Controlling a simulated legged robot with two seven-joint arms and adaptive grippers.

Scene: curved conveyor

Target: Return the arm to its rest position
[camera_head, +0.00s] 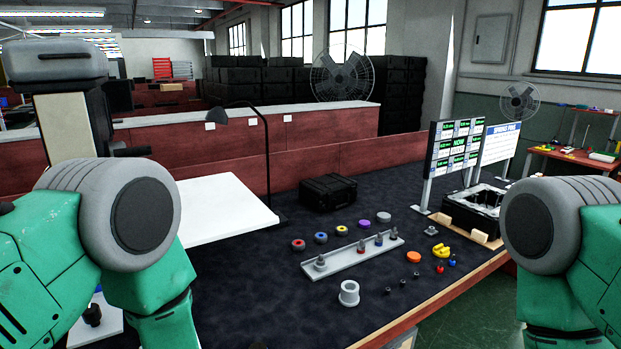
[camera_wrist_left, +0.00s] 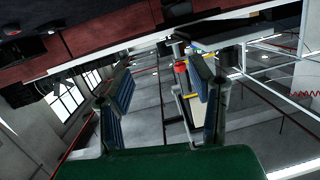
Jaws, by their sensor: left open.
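My left arm (camera_head: 60,240) is folded at the left of the head view, with its grey joint high and its green links below. My left gripper (camera_wrist_left: 162,78) shows in the left wrist view with two blue-padded fingers spread apart and nothing between them. It points away from the table, into the open room. In the head view the left gripper is not visible. My right arm (camera_head: 565,250) shows at the right edge of the head view, and its gripper is out of view.
The dark table (camera_head: 250,290) holds a grey rail with pegs (camera_head: 352,256), coloured rings, a grey cylinder (camera_head: 349,293), a black case (camera_head: 328,192), an open black box (camera_head: 474,210) and sign boards (camera_head: 459,147). A white panel (camera_head: 215,208) lies beside my left arm.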

